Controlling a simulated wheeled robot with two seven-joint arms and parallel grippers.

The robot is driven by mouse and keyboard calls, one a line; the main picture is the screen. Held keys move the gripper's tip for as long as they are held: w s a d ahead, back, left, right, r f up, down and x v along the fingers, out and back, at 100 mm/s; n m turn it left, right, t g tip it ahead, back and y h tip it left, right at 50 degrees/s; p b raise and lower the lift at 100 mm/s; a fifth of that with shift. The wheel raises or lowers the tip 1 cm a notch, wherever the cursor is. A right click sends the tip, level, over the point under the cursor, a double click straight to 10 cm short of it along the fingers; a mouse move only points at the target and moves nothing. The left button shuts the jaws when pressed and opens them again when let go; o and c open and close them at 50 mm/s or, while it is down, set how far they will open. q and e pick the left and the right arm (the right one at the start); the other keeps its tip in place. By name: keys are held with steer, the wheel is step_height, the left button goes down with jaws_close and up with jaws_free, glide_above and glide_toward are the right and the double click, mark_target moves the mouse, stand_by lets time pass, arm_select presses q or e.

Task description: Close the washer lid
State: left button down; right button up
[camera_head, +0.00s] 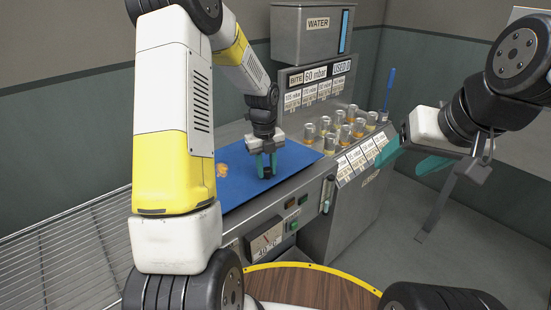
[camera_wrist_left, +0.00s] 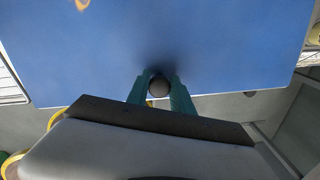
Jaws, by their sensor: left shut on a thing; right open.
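My left gripper (camera_head: 267,162) is over a flat blue surface (camera_head: 236,195) on the metal machine, pointing down. Its teal fingers are shut on a small dark round knob (camera_wrist_left: 158,88), seen between the fingertips in the left wrist view. The blue surface lies flat; whether it is the washer lid, and whether the knob is fixed to it, I cannot tell. No raised lid is plainly visible. My right gripper (camera_head: 410,158) is open and empty, in the air at the right, in front of the machine.
An orange-yellow piece (camera_head: 221,170) lies on the blue surface. Several small jars (camera_head: 335,133) stand on the machine to the right, near a blue-handled tool (camera_head: 388,90). A water tank (camera_head: 312,35) is behind. A wire rack (camera_head: 70,250) is at the left. A round wooden top (camera_head: 310,287) is in front.

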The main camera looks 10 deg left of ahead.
mark_target(268, 177)
stand_by(0.3)
arm_select(q)
steer(key=f, duration=0.3)
steer(key=shift+s+d+f, duration=0.1)
steer(key=shift+s+d, duration=0.05)
steer(key=shift+d, duration=0.05)
steer(key=c, duration=1.1)
jaws_free()
steer(key=shift+s+a+r, duration=0.1)
steer(key=shift+r, duration=3.9)
steer(key=shift+r, duration=0.1)
